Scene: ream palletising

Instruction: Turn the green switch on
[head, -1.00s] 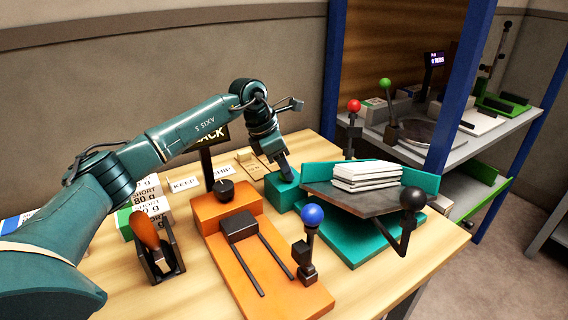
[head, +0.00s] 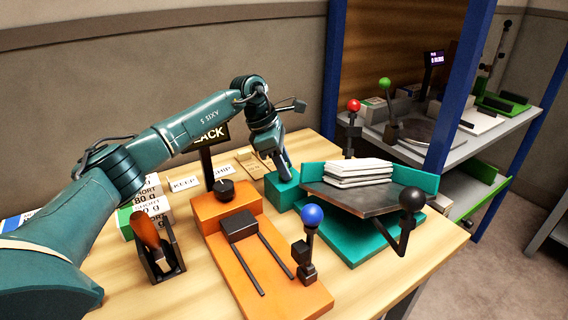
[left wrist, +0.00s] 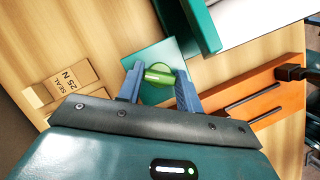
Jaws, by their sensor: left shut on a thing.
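The green switch (left wrist: 158,75) is a rounded green knob on top of a teal box (left wrist: 148,52). In the left wrist view my left gripper (left wrist: 158,84) has one finger on each side of the knob and is shut on it. In the head view the gripper (head: 282,172) points down onto the teal box (head: 283,192), and the knob is hidden behind its fingers. My right gripper is not in view.
Beside the box stands a teal jogger with a dark tray (head: 350,203) holding white paper (head: 358,172). A wood-handled tool (head: 148,235) is at left.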

